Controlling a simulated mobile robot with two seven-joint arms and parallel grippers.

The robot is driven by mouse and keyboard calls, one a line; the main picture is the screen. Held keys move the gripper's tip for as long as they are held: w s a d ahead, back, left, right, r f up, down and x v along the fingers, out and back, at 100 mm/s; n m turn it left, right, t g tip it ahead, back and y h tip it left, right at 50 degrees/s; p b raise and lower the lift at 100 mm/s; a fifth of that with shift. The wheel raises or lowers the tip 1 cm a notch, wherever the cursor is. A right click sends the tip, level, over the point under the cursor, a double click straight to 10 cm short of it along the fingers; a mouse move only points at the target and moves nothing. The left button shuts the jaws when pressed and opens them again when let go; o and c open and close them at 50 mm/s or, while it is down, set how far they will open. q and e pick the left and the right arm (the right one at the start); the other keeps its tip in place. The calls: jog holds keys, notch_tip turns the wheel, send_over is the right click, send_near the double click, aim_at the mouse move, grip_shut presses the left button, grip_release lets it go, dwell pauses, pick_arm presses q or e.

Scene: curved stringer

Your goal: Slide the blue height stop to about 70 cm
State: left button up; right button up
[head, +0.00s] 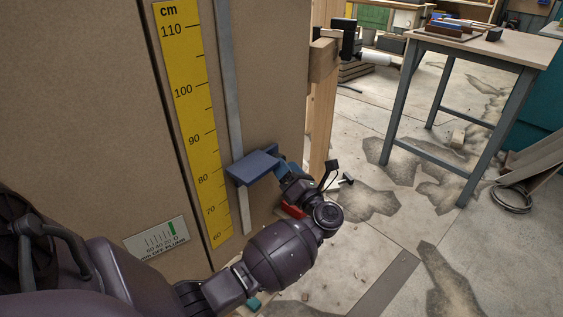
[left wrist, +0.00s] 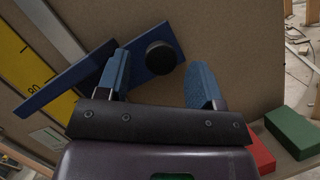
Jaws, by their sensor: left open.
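The blue height stop (head: 253,166) sits on a grey vertical rail (head: 231,70) beside the yellow cm scale (head: 188,110), roughly level with the 80 mark. In the left wrist view the stop (left wrist: 85,75) slants across the upper left, its outer end near the 80 on the scale (left wrist: 14,55). A round black knob (left wrist: 160,57) stands out from its plate. My left gripper (left wrist: 159,82) is open, its blue-padded fingers on either side of the knob in the picture. Contact cannot be told. In the head view my left gripper (head: 288,171) is just right of the stop, partly hidden by its wrist.
A red block (left wrist: 261,154) and a green block (left wrist: 291,132) lie low on the right in the left wrist view. A brown board (head: 95,100) backs the scale and rail. A metal-legged table (head: 490,47) stands at the back right. The floor between is mostly clear.

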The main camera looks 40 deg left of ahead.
pick_arm(q)
jog(key=shift+x, duration=1.35)
